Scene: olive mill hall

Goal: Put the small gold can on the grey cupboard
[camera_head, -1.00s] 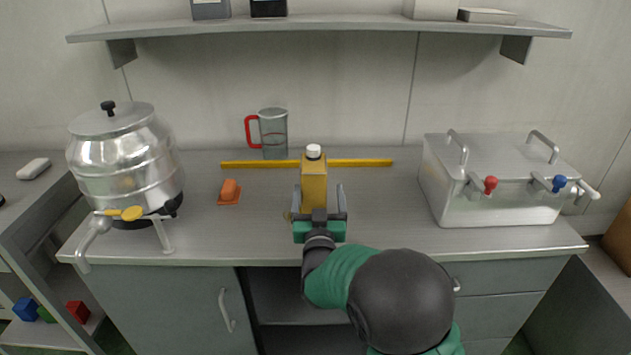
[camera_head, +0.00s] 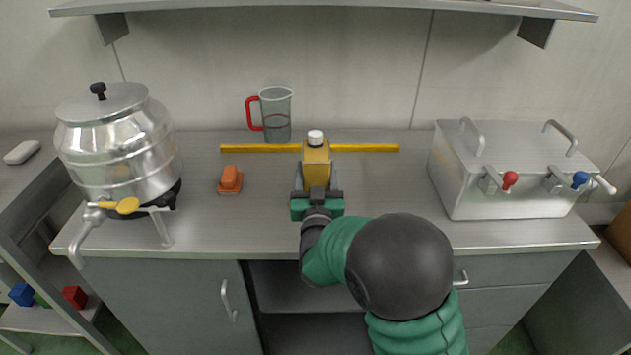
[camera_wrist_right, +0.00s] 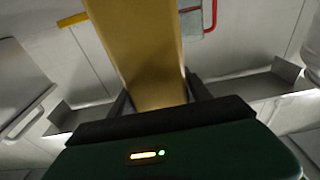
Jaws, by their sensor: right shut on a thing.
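The small gold can (camera_head: 316,165) has a white cap and stands roughly upright between the fingers of my right gripper (camera_head: 316,178). The gripper is shut on it. In the right wrist view the can (camera_wrist_right: 143,50) fills the middle, running up from the jaws. The grey cupboard (camera_head: 180,297) has a wide grey top, a door at the left, an open bay and drawers at the right. The can is over the front middle of its top; I cannot tell whether its base touches. My left gripper is not in view.
A steel urn (camera_head: 118,150) stands at the left and a steel box with taps (camera_head: 505,180) at the right. An orange item (camera_head: 230,180), a yellow strip (camera_head: 355,147) and a jug with a red handle (camera_head: 276,115) lie around the can. A shelf (camera_head: 320,10) hangs above.

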